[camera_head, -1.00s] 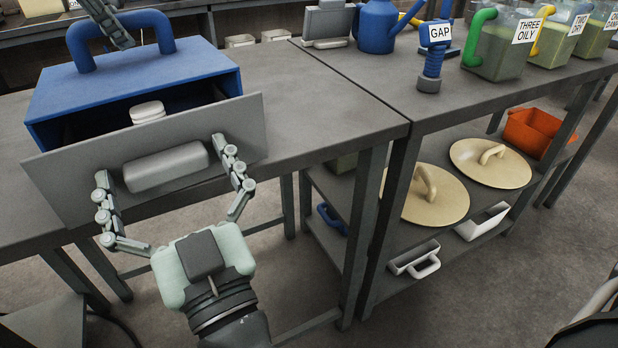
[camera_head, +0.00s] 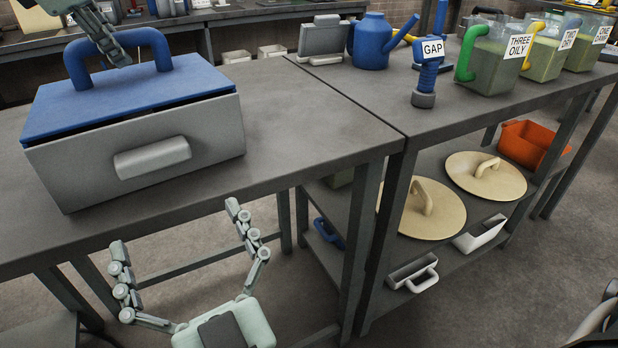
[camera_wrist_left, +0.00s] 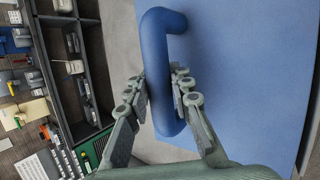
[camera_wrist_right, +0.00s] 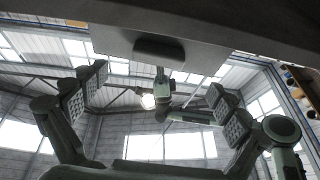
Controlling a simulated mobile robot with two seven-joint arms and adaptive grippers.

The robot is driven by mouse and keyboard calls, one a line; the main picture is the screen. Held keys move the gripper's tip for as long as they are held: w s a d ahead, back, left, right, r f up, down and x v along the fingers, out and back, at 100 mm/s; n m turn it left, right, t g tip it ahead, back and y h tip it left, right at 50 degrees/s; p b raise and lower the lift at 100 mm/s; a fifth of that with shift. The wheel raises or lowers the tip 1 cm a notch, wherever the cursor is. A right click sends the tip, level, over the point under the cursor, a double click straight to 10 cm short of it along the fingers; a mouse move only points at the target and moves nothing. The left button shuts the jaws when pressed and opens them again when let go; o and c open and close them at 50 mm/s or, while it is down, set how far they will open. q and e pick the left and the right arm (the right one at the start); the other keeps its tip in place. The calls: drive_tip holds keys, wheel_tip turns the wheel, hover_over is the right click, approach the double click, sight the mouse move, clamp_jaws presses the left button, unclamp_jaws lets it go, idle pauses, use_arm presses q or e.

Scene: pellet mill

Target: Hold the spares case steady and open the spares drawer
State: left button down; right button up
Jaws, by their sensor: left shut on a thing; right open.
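The spares case (camera_head: 130,97) is a blue box with a blue arched handle (camera_head: 160,48), on the grey bench at the left. Its grey spares drawer (camera_head: 75,170) has a rounded bar handle (camera_head: 152,157) and looks shut or nearly so, with a thin dark gap along its top edge. My left gripper (camera_head: 112,48) is shut on the case handle; the left wrist view shows its fingers on both sides of the blue bar (camera_wrist_left: 158,70). My right gripper (camera_head: 177,228) is open and empty, below and in front of the drawer, apart from its handle. The right wrist view shows the drawer handle (camera_wrist_right: 159,51) beyond the open fingers.
The bench top (camera_head: 290,110) right of the case is clear. Further right stand a blue watering can (camera_head: 372,42), a "GAP" labelled blue bolt-like thing (camera_head: 428,72) and labelled jugs (camera_head: 492,60). Two cream lids (camera_head: 485,178) lie on a lower shelf.

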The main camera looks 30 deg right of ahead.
drive_tip(key=w+d+f+g+h, duration=0.2)
drive_tip(key=d+f+g, duration=0.3)
drive_tip(key=d+f, duration=0.4)
drive_tip(key=w+d+f+m+g+h, duration=0.1)
drive_tip(key=d+f+g+h, duration=0.3)
drive_tip(key=d+f, duration=0.5)
wheel_tip(320, 180, down, 7)
drive_tip(key=shift+w+f+g+h, duration=0.1)
drive_tip(key=shift+w+g+h, duration=0.3)
drive_tip(key=shift+g, duration=0.4)
drive_tip(key=n+t+y, duration=0.1)
drive_tip(key=t+y, duration=0.6)
drive_tip(key=t, duration=0.4)
approach(157, 167)
drive_tip(key=x, duration=1.1)
drive_tip(key=shift+w, duration=0.2)
